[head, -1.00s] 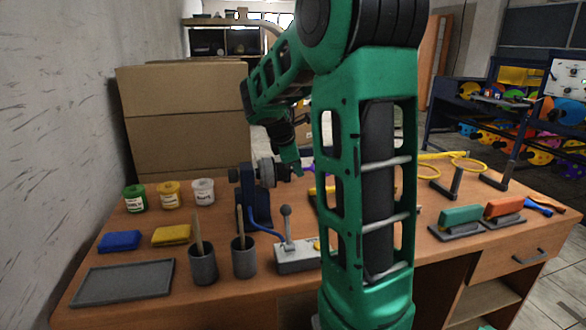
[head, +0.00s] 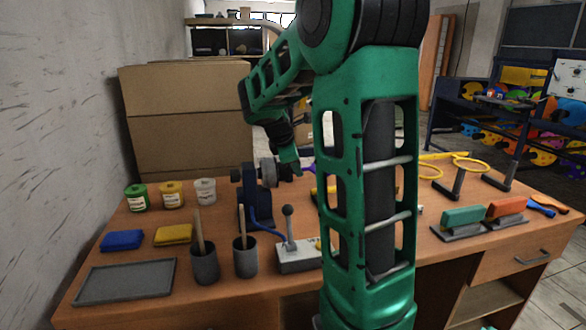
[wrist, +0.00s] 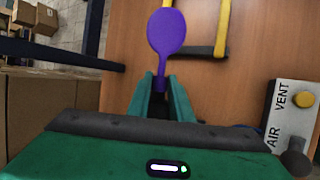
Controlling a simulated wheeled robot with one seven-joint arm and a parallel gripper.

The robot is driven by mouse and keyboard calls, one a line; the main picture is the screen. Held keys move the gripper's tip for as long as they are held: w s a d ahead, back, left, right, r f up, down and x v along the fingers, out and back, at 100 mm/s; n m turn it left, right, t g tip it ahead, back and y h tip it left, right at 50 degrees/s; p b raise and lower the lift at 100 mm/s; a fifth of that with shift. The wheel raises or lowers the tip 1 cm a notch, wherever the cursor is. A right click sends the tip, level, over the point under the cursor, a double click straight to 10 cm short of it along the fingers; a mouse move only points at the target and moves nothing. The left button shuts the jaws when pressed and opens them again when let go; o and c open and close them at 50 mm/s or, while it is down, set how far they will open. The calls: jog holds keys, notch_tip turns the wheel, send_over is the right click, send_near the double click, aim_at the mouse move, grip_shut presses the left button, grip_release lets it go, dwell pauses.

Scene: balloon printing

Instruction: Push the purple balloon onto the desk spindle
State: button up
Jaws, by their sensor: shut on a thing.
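The purple balloon (wrist: 166,33) shows in the wrist view with its round end pointing away from my gripper. My gripper (wrist: 160,80) is shut on the balloon's narrow neck. In the head view, my gripper (head: 292,165) is just right of the desk spindle. A small purple patch of the balloon (head: 313,168) shows beside my arm; the rest is hidden behind it. The desk spindle (head: 268,172) has a grey round head on a dark blue stand at the back of the desk. Its tip is hard to make out, and the balloon appears apart from it.
A grey control box with a lever (head: 297,254) stands in front of the spindle; its labels VENT and AIR (wrist: 292,110) show in the wrist view. Two dark cups (head: 204,263), paint jars (head: 172,195) and a tray (head: 125,281) are left. Cardboard boxes (head: 185,115) stand behind.

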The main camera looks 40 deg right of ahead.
jog(key=o, duration=0.9)
jog(key=shift+c, duration=0.2)
jog(key=shift+a+r, duration=0.1)
jog(key=v, duration=0.8)
jog(key=shift+s+a+r, duration=0.15)
jog(key=shift+s+r, duration=0.1)
jog(key=shift+r, duration=0.1)
